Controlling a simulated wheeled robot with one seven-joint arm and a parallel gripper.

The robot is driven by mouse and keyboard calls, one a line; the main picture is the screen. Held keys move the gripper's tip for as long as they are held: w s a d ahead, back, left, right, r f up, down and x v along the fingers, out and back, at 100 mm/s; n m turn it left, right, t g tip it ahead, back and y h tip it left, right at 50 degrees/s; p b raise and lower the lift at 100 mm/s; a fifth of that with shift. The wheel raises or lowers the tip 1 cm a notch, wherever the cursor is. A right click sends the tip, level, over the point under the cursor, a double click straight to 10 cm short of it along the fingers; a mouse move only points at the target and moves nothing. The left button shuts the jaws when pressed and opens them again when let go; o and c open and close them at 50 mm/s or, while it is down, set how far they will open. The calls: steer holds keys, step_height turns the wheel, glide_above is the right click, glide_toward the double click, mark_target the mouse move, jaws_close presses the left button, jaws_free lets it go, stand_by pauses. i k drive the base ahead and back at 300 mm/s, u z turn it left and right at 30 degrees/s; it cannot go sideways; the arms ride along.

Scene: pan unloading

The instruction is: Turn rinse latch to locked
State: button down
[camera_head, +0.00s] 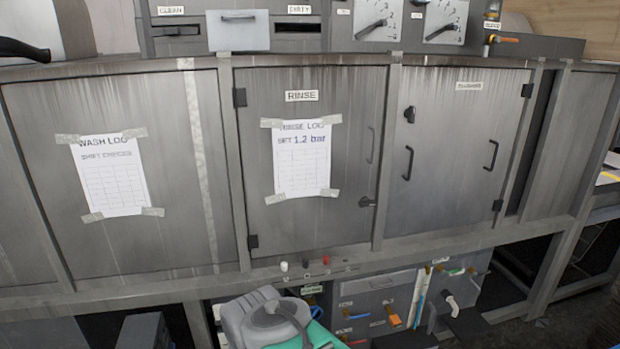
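The rinse door (345,95) is a stained grey metal panel in the middle of the head view, under a "RINSE" label. It looks closed in its frame. The rinse latch (366,202) is a small dark part low on the door's right edge, and its lever seems to lie about level. Its marks are too small to read. A thin door handle (371,145) stands above it. My gripper is not in view. A grey rounded part with green at the bottom centre looks like my own arm, well below the latch.
A "RINSE LOG" sheet (301,165) is taped to the rinse door. The right door (450,140) has its own dark latch (409,114) and two handles. Knobs (305,263) line the lower rail. The space before the doors looks clear.

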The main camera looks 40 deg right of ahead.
mark_target(366, 202)
steer(key=z, duration=0.8)
steer(key=k, duration=1.3)
steer(key=z, duration=0.05)
steer(key=i, duration=0.55)
steer(key=z, duration=0.7)
steer(key=i, duration=0.85)
steer(key=u, duration=0.9)
steer(key=i, duration=0.45)
steer(key=u, duration=0.45)
